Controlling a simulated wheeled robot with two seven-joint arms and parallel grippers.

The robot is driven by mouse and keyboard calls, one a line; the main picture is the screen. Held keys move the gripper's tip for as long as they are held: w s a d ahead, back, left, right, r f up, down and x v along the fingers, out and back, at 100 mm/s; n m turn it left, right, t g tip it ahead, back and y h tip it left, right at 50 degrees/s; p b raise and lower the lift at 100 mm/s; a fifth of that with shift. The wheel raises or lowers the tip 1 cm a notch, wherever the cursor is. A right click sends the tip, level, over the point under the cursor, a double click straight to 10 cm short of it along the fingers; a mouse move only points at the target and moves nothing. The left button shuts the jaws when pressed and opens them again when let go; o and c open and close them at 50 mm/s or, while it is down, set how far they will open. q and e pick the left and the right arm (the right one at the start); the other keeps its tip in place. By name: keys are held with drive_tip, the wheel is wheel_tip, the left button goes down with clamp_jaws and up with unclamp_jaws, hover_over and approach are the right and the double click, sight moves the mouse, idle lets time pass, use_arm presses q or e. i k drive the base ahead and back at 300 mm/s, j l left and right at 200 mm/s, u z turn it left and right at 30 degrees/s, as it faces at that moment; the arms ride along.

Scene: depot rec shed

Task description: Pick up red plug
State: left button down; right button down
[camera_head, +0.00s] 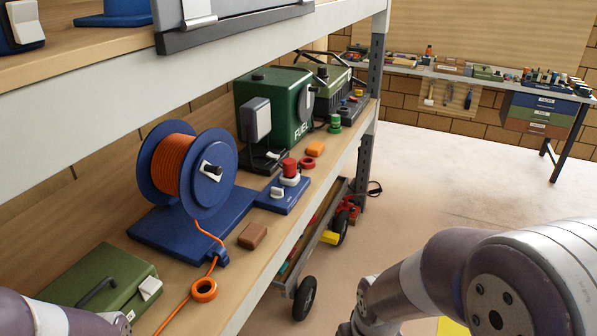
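A red plug-like cylinder (289,167) stands upright on a white round base on a small blue plate (289,199), on the wooden shelf. I take it for the red plug. Parts of my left arm show at the lower left corner and parts of my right arm at the lower right. Neither gripper is in view, and no gripper is near the red plug.
A blue reel of orange cord (172,166) and a brown block (252,236) are left of the plug. A green fuel box (262,104) stands behind it. A green case (97,283) is in front. An upper shelf (130,78) overhangs. Open floor lies right.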

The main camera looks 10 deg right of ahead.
sight(290, 166)
drive_tip(key=z, duration=0.35)
drive_tip(key=k+j, duration=0.1)
drive_tip(key=k, duration=0.5)
drive_tip(key=u, duration=0.4)
drive_tip(key=i+l+u, duration=0.1)
drive_tip(key=u, duration=0.3)
drive_tip(key=l+u, duration=0.1)
drive_tip(key=u, duration=0.3)
drive_tip(key=i+l+u, duration=0.1)
drive_tip(key=u, duration=0.3)
drive_tip(key=l+u, duration=0.1)
drive_tip(key=u, duration=0.35)
drive_tip(key=i+l, duration=0.1)
drive_tip(key=l, duration=0.45)
drive_tip(key=i+l, duration=0.1)
drive_tip(key=l, duration=0.45)
drive_tip(key=i+l, duration=0.1)
drive_tip(key=l, duration=0.45)
drive_tip(key=i+l, duration=0.1)
drive_tip(key=l, duration=1)
drive_tip(key=i+l, duration=0.15)
drive_tip(key=l, duration=0.4)
drive_tip(key=i+l, duration=0.1)
drive_tip(key=l, duration=0.4)
